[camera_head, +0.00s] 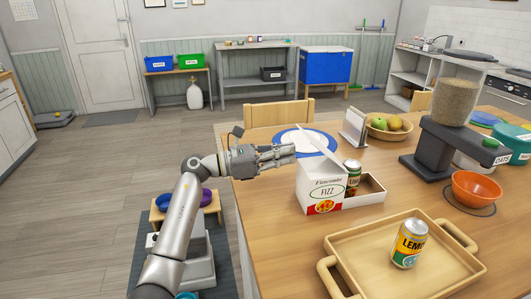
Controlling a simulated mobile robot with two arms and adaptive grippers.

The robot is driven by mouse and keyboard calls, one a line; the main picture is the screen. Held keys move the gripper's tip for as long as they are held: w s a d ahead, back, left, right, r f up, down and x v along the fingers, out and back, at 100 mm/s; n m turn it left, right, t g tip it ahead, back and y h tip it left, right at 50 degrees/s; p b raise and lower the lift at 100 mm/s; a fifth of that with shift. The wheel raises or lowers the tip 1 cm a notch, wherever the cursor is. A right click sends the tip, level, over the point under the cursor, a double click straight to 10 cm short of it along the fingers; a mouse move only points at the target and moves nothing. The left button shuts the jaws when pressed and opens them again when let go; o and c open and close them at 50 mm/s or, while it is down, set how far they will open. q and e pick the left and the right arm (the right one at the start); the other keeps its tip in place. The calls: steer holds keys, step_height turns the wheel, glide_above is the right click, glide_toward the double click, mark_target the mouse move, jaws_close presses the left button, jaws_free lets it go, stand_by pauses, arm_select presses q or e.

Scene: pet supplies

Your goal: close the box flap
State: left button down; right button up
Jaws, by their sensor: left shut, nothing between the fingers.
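A can (352,174) shows behind the flap, in the low open part of the box at the right. My left gripper (292,154) is shut and empty, with its fingers pointing right, by the upper left edge of the flap. I cannot tell whether it touches the flap. My right gripper is not in view.
A wooden tray (345,266) with a lemon can (408,244) stands in front of the box. A blue-rimmed plate (327,140) lies behind it. A fruit bowl (375,133), a dispenser (434,140) and an orange bowl (477,188) stand further right. Bare table lies left of the tray.

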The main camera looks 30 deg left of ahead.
arm_select(q)
steer(key=shift+w+d+r+p, duration=0.2)
steer(key=shift+w+d+r, duration=0.15)
steer(key=shift+r, duration=0.25)
steer(key=shift+w+d+r+p, duration=0.2)
steer(key=shift+w+d+r, duration=0.1)
steer(key=shift+r, duration=0.25)
